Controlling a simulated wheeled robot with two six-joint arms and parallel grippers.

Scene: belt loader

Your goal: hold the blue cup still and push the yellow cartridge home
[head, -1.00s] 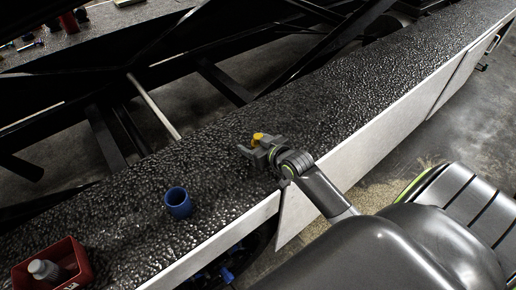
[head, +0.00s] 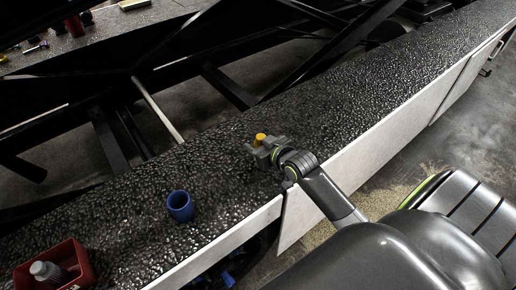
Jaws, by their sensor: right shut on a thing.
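The blue cup (head: 180,206) stands upright on the dark textured belt surface (head: 120,222), left of my right gripper. Its open top shows and nothing is seen sticking out of it. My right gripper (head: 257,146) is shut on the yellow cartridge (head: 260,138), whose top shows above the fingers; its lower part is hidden. The gripper is above or near the belt, up and right of the cup and apart from it. I cannot tell its exact height. My left gripper is not in view.
A red bin (head: 52,268) with a grey bottle-like object (head: 45,271) in it stands at the lower left. A pale side panel (head: 350,170) edges the belt. Small objects lie on a far ledge at top left. The belt at upper right is clear.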

